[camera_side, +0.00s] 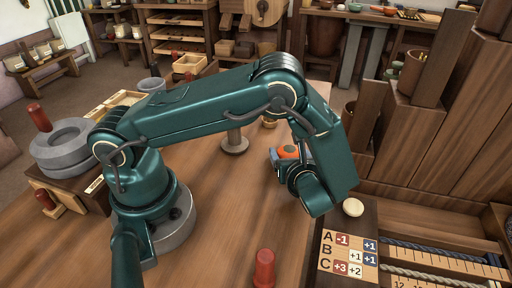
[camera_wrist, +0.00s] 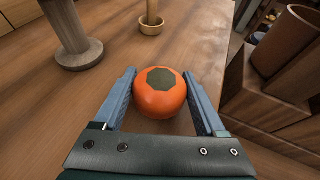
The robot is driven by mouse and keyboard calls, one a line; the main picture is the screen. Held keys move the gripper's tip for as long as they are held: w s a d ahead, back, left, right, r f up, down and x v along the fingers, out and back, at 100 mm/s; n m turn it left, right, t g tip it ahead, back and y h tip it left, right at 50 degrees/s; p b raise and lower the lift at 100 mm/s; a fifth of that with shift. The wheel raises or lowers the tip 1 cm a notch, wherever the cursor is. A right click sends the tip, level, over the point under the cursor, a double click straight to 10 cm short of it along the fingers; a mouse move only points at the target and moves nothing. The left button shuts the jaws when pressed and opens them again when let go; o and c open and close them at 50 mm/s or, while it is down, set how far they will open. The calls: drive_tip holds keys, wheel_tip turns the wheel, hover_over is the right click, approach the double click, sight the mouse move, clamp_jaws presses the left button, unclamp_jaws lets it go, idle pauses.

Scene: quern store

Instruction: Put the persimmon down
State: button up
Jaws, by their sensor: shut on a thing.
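The persimmon (camera_wrist: 160,97) is round and orange with a dark green cap, between the two blue-grey fingers of my gripper (camera_wrist: 160,100) in the wrist view. My gripper is shut on it. In the side view a small part of the persimmon (camera_side: 288,152) shows at my gripper (camera_side: 287,160), over the wooden table (camera_side: 215,235) and close to its right part. My wrist hides most of the grip there. I cannot tell whether the persimmon touches the table.
A grey-brown pedestal stand (camera_wrist: 75,40) and a small wooden bowl (camera_wrist: 151,27) stand ahead. Tall brown wooden blocks (camera_side: 435,120) rise at the right. A red cylinder (camera_side: 264,268) stands at the front. A letter-and-number board (camera_side: 348,256) lies at the front right. Bare table lies front left.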

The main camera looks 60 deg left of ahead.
drive_tip(key=shift+f, duration=0.1)
drive_tip(key=o, duration=1.4)
